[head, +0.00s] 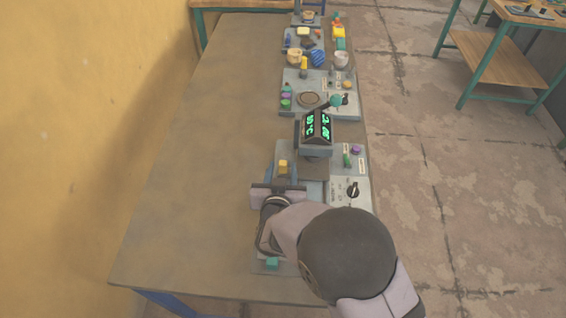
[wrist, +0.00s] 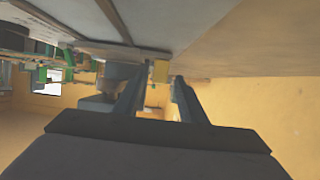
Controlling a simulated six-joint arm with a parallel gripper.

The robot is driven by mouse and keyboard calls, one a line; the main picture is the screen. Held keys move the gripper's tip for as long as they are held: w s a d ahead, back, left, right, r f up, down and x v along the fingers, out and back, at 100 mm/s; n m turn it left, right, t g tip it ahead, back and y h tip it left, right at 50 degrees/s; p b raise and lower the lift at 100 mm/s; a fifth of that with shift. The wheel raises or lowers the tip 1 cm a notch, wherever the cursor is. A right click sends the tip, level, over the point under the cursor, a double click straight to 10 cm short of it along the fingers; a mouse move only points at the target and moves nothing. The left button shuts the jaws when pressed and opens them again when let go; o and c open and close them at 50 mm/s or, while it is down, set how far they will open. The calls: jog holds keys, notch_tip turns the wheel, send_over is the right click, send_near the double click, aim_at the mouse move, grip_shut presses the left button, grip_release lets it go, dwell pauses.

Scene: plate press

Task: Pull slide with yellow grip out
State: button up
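The yellow grip (head: 283,165) is a small block on the grey press station (head: 350,213) near the front of the table. It also shows in the wrist view (wrist: 160,71), between the tips of my gripper's two fingers. My gripper (head: 280,172) is open, its fingers pointing at the grip from the near side. In the wrist view, gaps show beside the grip, and I cannot tell whether either finger touches it. The slide under the grip is mostly hidden by my gripper and arm.
A dark display with green symbols (head: 318,125) stands just beyond the grip. A black knob (head: 353,189) is on the panel to the right. A teal block (head: 272,264) lies nearer. More stations line the table's right edge. The table's left side (head: 190,150) is clear.

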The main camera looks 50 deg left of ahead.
aim_at(283, 167)
jog(key=shift+x, duration=1.6)
jog(key=shift+s+d, duration=0.1)
grip_shut()
